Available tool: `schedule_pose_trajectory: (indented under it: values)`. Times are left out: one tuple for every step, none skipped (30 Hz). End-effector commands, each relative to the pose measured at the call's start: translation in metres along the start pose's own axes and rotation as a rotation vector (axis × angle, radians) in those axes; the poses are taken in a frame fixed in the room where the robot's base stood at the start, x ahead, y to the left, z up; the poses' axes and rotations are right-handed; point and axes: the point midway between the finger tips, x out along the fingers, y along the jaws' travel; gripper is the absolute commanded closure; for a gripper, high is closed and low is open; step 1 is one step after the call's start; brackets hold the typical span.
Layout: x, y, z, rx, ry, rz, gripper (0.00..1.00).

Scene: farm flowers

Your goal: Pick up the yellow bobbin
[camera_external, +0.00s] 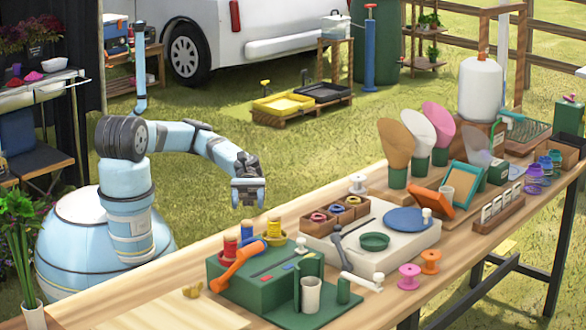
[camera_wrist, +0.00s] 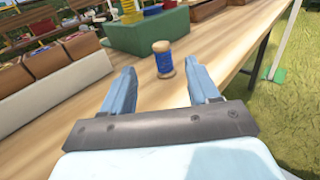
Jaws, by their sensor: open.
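The yellow bobbin (camera_external: 274,229) shows in the external view, upright at the back edge of the green block (camera_external: 235,293). Red bobbins (camera_external: 230,247) stand to its left, with blue thread or a blue bobbin between them, partly covered. My gripper (camera_external: 248,199) is raised above and slightly left of the yellow bobbin, apart from it. In the wrist view my gripper (camera_wrist: 158,72) is open and empty. A blue bobbin (camera_wrist: 163,60) stands upright on the wooden table beyond the gap between the fingertips.
On the block are an orange tool (camera_external: 233,266) and a white cup (camera_external: 311,294). To the right are a wooden box of spools (camera_external: 350,216), a white board (camera_external: 345,250) with a blue disc, and pink (camera_external: 409,277) and orange (camera_external: 430,262) spools. The front-left table is mostly clear.

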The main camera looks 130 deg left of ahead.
Motion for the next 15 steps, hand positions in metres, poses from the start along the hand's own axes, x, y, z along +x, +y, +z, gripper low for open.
schedule_pose_trajectory:
  values:
    - [0.001, -0.001, 0.011, 0.003, 0.006, -0.005, 0.40]
    - [0.000, -0.001, 0.017, 0.003, 0.005, -0.004, 0.40]
    - [0.000, -0.001, 0.025, 0.003, 0.005, -0.003, 0.40]
    - [0.000, -0.001, 0.032, 0.003, 0.005, -0.004, 0.40]
    - [0.001, -0.001, 0.038, 0.004, 0.005, -0.004, 0.40]
    - [0.000, -0.001, 0.045, 0.003, 0.004, -0.003, 0.40]
    - [0.000, 0.000, 0.050, 0.002, 0.004, -0.002, 0.40]
    - [0.000, 0.000, 0.055, 0.003, 0.004, -0.002, 0.40]
    - [0.001, -0.001, 0.062, 0.002, 0.004, -0.003, 0.40]
    - [0.001, -0.001, 0.066, 0.002, 0.004, -0.003, 0.40]
    - [0.001, -0.001, 0.070, 0.001, 0.003, -0.003, 0.40]
    - [0.001, -0.001, 0.076, 0.002, 0.003, -0.003, 0.40]
    - [0.001, -0.001, 0.080, 0.001, 0.003, -0.003, 0.40]
    - [0.001, -0.001, 0.084, 0.003, 0.003, -0.003, 0.40]
    - [0.001, -0.001, 0.090, 0.002, 0.003, -0.003, 0.40]
